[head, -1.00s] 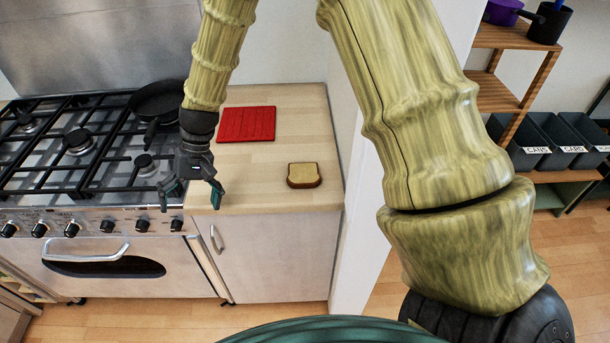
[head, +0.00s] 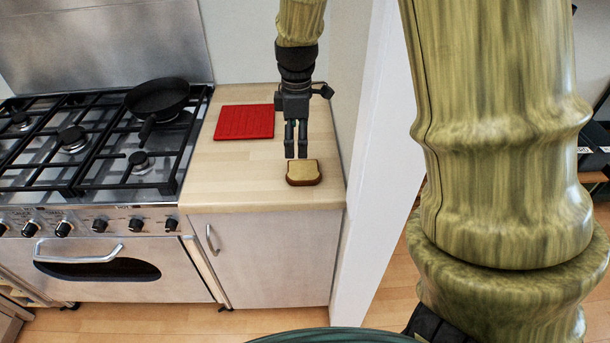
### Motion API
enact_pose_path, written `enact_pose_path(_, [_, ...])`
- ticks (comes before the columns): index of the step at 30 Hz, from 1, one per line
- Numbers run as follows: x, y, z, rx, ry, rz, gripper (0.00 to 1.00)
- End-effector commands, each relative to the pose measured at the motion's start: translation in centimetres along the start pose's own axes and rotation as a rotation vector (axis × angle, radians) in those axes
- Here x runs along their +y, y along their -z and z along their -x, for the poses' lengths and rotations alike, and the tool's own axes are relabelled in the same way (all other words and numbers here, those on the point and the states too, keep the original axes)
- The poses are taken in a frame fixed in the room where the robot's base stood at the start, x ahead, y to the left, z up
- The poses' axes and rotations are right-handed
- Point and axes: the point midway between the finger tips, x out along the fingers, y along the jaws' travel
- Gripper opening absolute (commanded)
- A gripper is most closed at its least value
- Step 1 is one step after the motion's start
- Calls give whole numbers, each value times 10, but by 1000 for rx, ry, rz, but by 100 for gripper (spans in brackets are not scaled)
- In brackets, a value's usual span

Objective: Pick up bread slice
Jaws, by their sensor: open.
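The bread slice (head: 303,173) lies flat on the wooden countertop (head: 222,188), near its front right part. It has a pale yellow face and a brown crust. My gripper (head: 296,156) points down at the slice's back edge, and its fingertips show just behind and above it in the head view. Its two fingers show close together from this angle, with nothing seen between them. I cannot tell whether the fingertips touch the bread.
A red board (head: 244,122) lies on the counter behind and left of the bread. A black frying pan (head: 157,98) sits on the gas stove (head: 70,140) to the left. A white wall (head: 376,130) stands close on the right. The counter's front left part is bare.

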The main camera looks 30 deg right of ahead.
Motion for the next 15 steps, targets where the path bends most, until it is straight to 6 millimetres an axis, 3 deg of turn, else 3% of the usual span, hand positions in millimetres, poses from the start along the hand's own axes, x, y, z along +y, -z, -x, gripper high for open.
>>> enact_pose_path(5, [3, -14, 3, -12, -15, 55, 100])
enact_pose_path(15, [4, -15, -34, -12, -15, 59, 100])
